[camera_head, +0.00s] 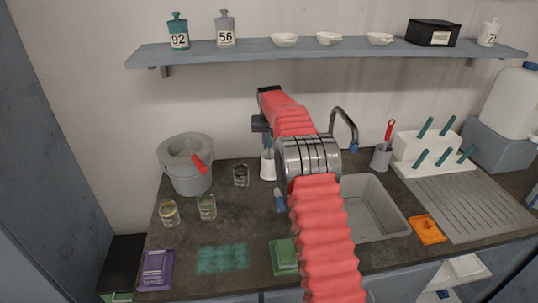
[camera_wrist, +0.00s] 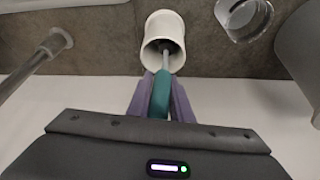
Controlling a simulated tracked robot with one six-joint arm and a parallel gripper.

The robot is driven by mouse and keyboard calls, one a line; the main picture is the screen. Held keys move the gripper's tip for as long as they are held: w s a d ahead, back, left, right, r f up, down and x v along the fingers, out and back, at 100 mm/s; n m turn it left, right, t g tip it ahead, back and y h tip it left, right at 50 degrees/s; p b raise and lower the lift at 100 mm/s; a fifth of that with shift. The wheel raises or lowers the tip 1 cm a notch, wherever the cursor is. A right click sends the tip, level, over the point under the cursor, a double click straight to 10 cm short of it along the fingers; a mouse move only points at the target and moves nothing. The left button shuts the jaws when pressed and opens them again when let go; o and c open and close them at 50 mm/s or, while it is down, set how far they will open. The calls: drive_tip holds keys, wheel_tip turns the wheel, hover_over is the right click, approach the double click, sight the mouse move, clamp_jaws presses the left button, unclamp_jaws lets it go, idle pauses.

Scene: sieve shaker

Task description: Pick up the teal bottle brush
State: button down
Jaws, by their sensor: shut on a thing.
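The teal bottle brush (camera_wrist: 160,100) shows in the wrist view, its teal handle between the purple fingers of my gripper (camera_wrist: 161,82). My gripper is shut on the handle. The brush's pale shaft runs into a white cup (camera_wrist: 153,28), and its head is hidden inside. In the head view the white cup (camera_head: 267,171) stands on the dark counter beside my arm, with a bit of teal (camera_head: 268,147) above it. My fingers are hard to make out there.
A beaker (camera_head: 241,175) and a grey pot (camera_head: 187,178) stand left of the cup. A faucet (camera_head: 346,126) and sink (camera_head: 375,205) lie to the right. A shelf (camera_head: 300,49) with bottles and bowls hangs above.

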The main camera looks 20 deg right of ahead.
drive_tip(key=shift+r, duration=0.1)
wheel_tip(320, 180, up, 3)
drive_tip(key=shift+s+f, duration=0.15)
drive_tip(key=shift+f, duration=0.05)
idle(0.4)
drive_tip(key=shift+s+t, duration=0.15)
drive_tip(key=shift+t, duration=0.15)
